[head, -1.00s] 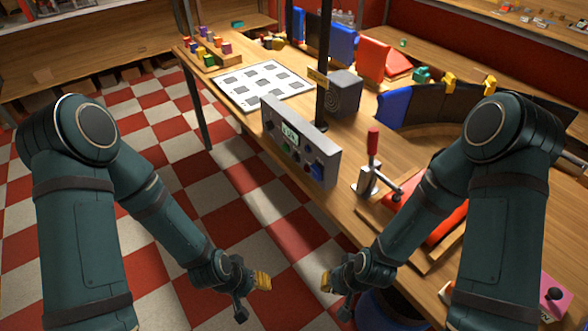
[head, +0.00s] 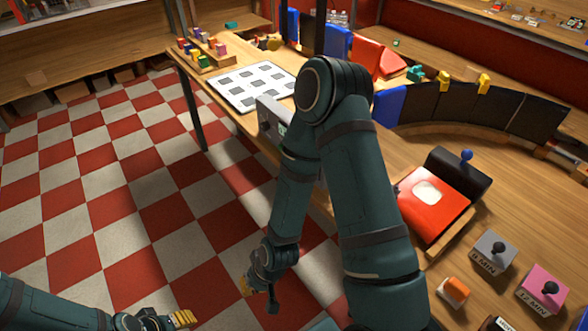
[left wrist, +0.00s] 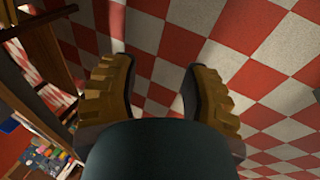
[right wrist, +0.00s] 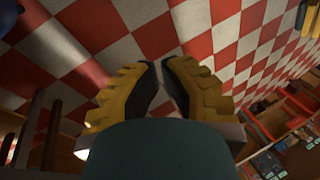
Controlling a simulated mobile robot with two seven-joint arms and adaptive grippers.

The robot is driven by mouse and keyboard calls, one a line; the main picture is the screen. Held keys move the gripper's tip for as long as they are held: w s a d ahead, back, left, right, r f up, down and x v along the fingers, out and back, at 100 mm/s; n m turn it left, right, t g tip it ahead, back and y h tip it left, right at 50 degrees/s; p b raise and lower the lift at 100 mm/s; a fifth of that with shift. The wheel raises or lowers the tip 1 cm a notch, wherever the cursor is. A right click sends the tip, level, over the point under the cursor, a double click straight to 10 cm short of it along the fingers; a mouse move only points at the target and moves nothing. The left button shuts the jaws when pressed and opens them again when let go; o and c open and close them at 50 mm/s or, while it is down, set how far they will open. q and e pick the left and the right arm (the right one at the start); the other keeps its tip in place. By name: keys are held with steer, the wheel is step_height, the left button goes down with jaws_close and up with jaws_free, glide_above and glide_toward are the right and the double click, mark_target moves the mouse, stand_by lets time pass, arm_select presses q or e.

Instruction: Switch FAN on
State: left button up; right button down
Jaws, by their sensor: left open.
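No FAN label can be read in any view. A grey control panel (head: 267,116) stands at the table's left edge in the head view. My right arm covers most of it, so its knobs and buttons are largely hidden. My right gripper (head: 246,286) hangs over the floor, in front of the table and apart from it. Its fingertips show close together with a narrow gap in the right wrist view (right wrist: 161,68), with nothing between them. My left gripper (head: 186,318) is low at the bottom of the head view over the floor. In the left wrist view (left wrist: 158,75) it is open and empty.
A white sheet with grey squares (head: 235,98) lies behind the panel. On the right of the table stand a red-topped device (head: 420,205), a grey lever box (head: 492,250), a pink lever box (head: 543,290) and an orange switch (head: 456,290). The checkered floor at left is clear.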

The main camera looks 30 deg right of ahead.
steer(key=shift+d, duration=0.1)
arm_select(q)
steer(key=o, duration=0.4)
steer(key=shift+c, duration=0.2)
arm_select(e)
steer(key=w+d+f+n+t+h+b, duration=0.2)
steer(key=w+d+f+t+h+b, duration=0.5)
steer(key=w+d, duration=0.4)
arm_select(q)
step_height(320, 180, down, 12)
steer(key=b, duration=0.4)
steer(key=shift+s+r, duration=0.15)
steer(key=shift+r, duration=0.1)
arm_select(e)
steer(key=w+d+r+n+t+h, duration=0.1)
steer(key=w+d+r+t+h, duration=0.1)
steer(key=r+h, duration=0.4)
steer(key=w+d+r+n+t+h, duration=0.2)
steer(key=w+d+r+t+h, duration=0.1)
steer(key=r+h, duration=0.3)
steer(key=shift+w+d+r+n+h, duration=0.3)
steer(key=shift+w+d+r, duration=0.05)
steer(key=shift+w+r, duration=0.3)
arm_select(q)
steer(key=shift+d, duration=0.1)
arm_select(e)
steer(key=shift+d, duration=0.1)
